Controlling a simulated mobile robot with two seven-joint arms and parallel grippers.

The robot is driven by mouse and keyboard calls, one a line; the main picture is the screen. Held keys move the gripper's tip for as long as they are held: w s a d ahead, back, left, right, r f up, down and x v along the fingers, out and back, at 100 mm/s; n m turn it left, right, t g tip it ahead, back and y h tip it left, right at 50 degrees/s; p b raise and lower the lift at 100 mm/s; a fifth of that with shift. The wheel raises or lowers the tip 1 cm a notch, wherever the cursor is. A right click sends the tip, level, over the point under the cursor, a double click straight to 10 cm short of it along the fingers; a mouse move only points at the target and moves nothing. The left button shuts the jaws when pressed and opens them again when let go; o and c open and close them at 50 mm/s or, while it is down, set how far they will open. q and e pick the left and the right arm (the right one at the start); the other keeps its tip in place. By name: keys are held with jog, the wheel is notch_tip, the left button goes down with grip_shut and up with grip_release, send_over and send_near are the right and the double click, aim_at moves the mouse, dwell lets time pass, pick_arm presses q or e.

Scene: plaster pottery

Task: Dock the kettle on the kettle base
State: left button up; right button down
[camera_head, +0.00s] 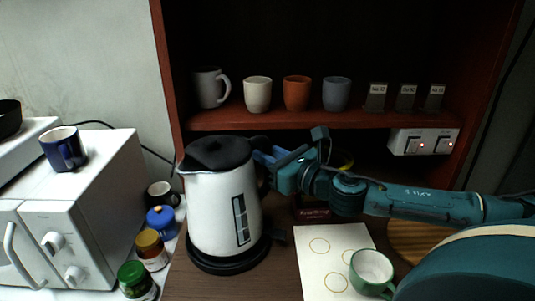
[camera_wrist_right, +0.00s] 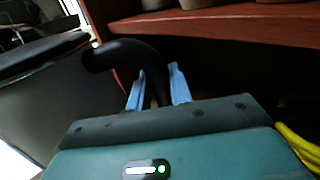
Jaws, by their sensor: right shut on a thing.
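The white kettle (camera_head: 218,208) with a black lid and a grey window stands upright at the left of the wooden counter. Its underside is at the black kettle base (camera_head: 222,265), which shows as a dark rim below it. I see no clear gap between them, but cannot tell whether the kettle is fully seated. My right gripper (camera_head: 266,158) reaches in from the right and is shut on the kettle's black handle. In the right wrist view the handle (camera_wrist_right: 125,52) curves down between the two blue fingers (camera_wrist_right: 157,88). My left gripper is not in view.
A white card with printed rings (camera_head: 320,262) and a green mug (camera_head: 371,270) lie right of the kettle. Jars (camera_head: 150,250) and a white microwave (camera_head: 75,210) stand to the left. A shelf (camera_head: 290,118) with several cups overhangs behind. A socket strip (camera_head: 423,141) hangs below it.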

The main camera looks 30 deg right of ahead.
jog(key=shift+r, duration=0.25)
dwell(0.6)
jog(key=shift+f, duration=0.25)
dwell(0.3)
jog(key=shift+f+b, duration=0.3)
jog(key=shift+f, duration=0.05)
jog(key=c, duration=1.5)
grip_release()
jog(key=shift+s+a, duration=0.1)
jog(key=shift+c, duration=0.2)
jog(key=shift+f, duration=0.35)
jog(key=p+v, duration=0.3)
jog(key=v, duration=0.8)
jog(key=shift+r, duration=0.15)
